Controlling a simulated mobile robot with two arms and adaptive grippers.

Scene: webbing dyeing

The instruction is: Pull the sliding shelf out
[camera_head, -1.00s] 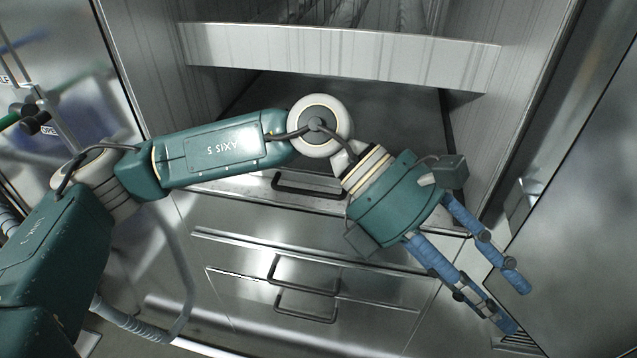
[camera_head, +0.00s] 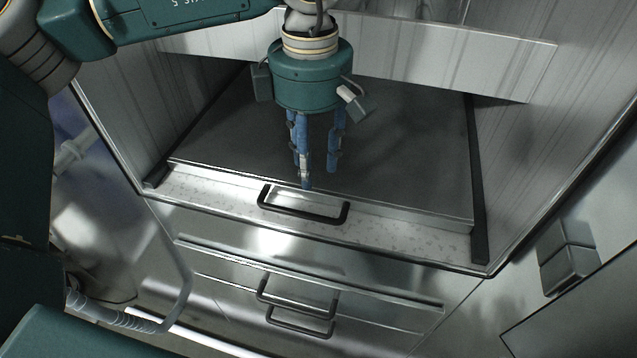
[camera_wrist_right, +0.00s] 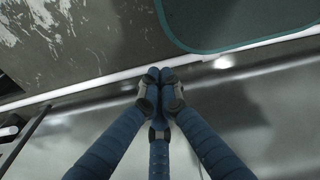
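The sliding shelf (camera_head: 405,150) is a dark flat plate inside the metal cabinet, with a pale front strip and a black bar handle (camera_head: 303,205). My left gripper (camera_head: 319,178) points down over the front part of the shelf, just behind the handle in the head view. Its blue fingers are apart with nothing between them. Whether the fingertips touch the shelf or handle is not clear. My right gripper (camera_wrist_right: 161,78) shows only in the right wrist view; its blue fingertips are together with nothing held.
Drawers with black handles (camera_head: 297,296) lie below the shelf. A pale crossbar (camera_head: 450,60) spans the opening above it, and cabinet walls (camera_head: 560,130) stand on both sides. A dark block (camera_head: 568,268) sits at the right. A worn floor patch (camera_wrist_right: 70,45) shows in the wrist view.

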